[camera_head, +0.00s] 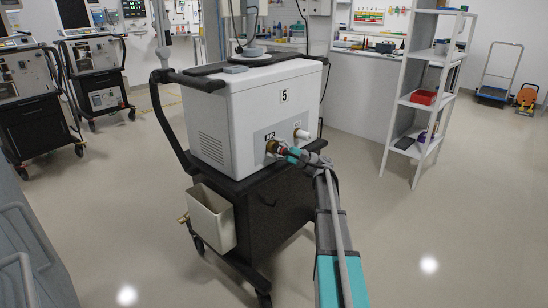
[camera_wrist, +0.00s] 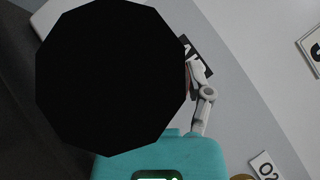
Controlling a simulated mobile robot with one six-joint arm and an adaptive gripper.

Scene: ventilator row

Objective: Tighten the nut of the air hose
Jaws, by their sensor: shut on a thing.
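The brass-coloured nut (camera_head: 271,146) of the air hose sits at the air port on the front panel of the white ventilator (camera_head: 261,99) marked 5. My gripper (camera_head: 280,151) is at this nut and shut on it, reaching in from the lower right. The fingers cover part of the nut, so its seating and threads cannot be made out. In the wrist view a large black round shape hides the middle, and the nut does not show. A grey jointed finger (camera_wrist: 203,105) of my gripper shows beside the black shape, against the pale panel.
A white outlet (camera_head: 302,134) sticks out of the panel right of the nut. The ventilator stands on a black cart (camera_head: 272,207) with a beige bin (camera_head: 210,218) on its side. Other ventilators stand at left, a white shelf (camera_head: 424,90) at right. The floor in front is clear.

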